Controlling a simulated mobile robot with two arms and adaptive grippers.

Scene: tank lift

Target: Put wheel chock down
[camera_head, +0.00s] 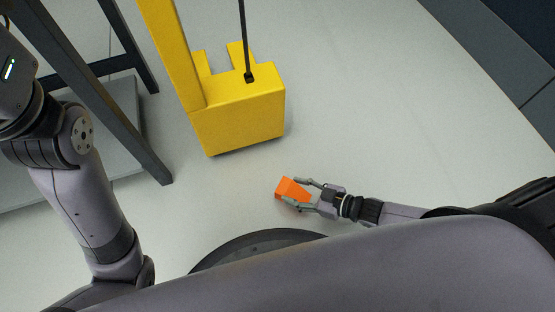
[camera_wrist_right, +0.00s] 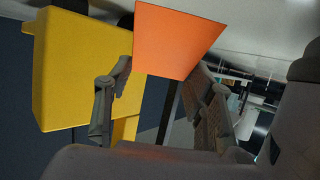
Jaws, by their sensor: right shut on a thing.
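The orange wheel chock (camera_head: 290,190) is between the fingers of my right gripper (camera_head: 304,195), low in the middle of the head view. The gripper is shut on it. In the right wrist view the chock (camera_wrist_right: 178,42) shows as an orange block at the top, with the fingers of my right gripper (camera_wrist_right: 160,95) on both sides of it. I cannot tell if the chock touches the floor. My left arm comes in at the left edge, but its gripper is not in view.
A yellow pallet lift (camera_head: 240,118) with a black handle stands just beyond the chock; it also shows in the right wrist view (camera_wrist_right: 80,70). A dark metal frame (camera_head: 95,85) stands at the left. The pale floor (camera_head: 400,120) to the right is clear.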

